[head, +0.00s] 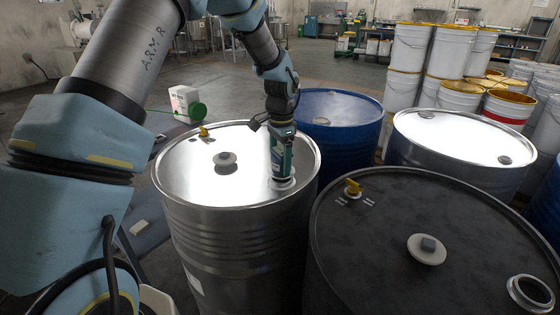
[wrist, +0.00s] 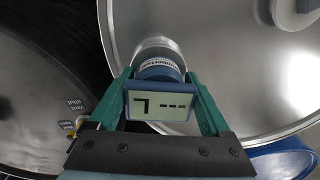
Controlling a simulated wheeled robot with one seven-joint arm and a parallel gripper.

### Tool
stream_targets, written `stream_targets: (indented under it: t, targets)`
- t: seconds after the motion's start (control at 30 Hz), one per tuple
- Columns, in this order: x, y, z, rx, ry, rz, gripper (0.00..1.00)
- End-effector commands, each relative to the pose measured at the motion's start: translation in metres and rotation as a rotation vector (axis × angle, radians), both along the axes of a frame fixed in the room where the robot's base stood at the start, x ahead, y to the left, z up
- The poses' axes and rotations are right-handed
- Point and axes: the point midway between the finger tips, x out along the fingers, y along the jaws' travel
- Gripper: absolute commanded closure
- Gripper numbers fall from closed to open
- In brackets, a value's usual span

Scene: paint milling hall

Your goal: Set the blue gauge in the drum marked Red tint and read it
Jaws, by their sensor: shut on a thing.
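My gripper (head: 282,158) is over the right part of the lid of a bare steel drum (head: 185,180), at a pale ring-shaped opening (head: 284,184). In the wrist view its green fingers are shut on the blue gauge (wrist: 160,72). The gauge's display (wrist: 158,106) faces the camera and shows a 7-like mark and dashes, with no full reading. The gauge's lower end is at the opening; how deep it sits is hidden. No Red tint marking is readable; a pale label (head: 193,281) on the steel drum is too small to read.
A black-lidded drum (head: 390,230) stands close at front right, with a yellow valve (head: 352,187) and a capped bung (head: 427,248). A blue drum (head: 340,105) and another steel drum (head: 450,135) stand behind. A knob (head: 225,160) rises from the near steel lid.

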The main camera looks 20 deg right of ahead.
Motion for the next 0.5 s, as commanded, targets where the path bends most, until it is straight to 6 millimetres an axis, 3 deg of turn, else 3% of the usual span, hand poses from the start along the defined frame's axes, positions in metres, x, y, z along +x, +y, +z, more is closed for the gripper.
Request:
stream_targets:
  t: [0.5]
  targets:
    - [0.000,0.000,-0.012,0.000,0.000,0.000,1.00]
